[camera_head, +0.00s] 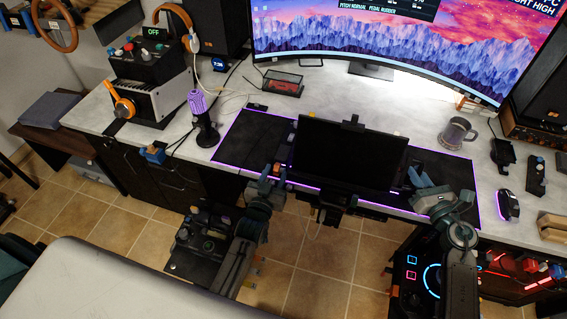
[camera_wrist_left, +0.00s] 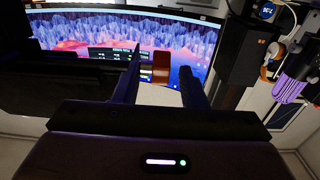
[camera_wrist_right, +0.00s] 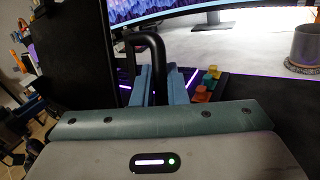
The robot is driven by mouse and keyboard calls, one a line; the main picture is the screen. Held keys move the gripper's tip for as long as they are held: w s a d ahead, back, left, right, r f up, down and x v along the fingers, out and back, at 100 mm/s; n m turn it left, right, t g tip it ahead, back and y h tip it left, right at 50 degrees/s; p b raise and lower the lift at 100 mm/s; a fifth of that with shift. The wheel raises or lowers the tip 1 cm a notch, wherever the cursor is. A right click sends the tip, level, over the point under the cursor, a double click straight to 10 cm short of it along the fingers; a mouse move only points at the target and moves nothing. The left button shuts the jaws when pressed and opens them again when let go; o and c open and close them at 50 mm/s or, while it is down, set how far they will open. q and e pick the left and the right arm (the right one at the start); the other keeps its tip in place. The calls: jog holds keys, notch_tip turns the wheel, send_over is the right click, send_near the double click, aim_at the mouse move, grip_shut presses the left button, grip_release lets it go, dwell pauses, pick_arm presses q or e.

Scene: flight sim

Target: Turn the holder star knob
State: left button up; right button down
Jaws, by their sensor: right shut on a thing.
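A black flat screen (camera_head: 348,153) stands in a holder at the desk's front edge, with a dark clamp (camera_head: 352,121) on its top. My right gripper (camera_head: 428,188) is at the screen's right side. In the right wrist view its blue fingers (camera_wrist_right: 160,88) are shut on a black bent handle (camera_wrist_right: 153,45). My left gripper (camera_head: 270,180) is at the screen's left side. In the left wrist view its fingers (camera_wrist_left: 162,75) are apart, with a reddish-brown block (camera_wrist_left: 160,68) seen between them. I cannot tell whether this block is the star knob or whether it touches a finger.
A purple microphone (camera_head: 203,118) stands left of the black mat (camera_head: 240,140). A mug (camera_head: 457,133) and a mouse (camera_head: 508,204) are to the right. A curved monitor (camera_head: 400,45) is behind. Control boxes (camera_head: 200,245) sit low in front of the desk.

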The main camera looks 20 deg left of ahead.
aim_at(279, 164)
pick_arm(q)
jog(key=shift+w, duration=2.2)
jog(key=shift+c, duration=0.2)
grip_shut()
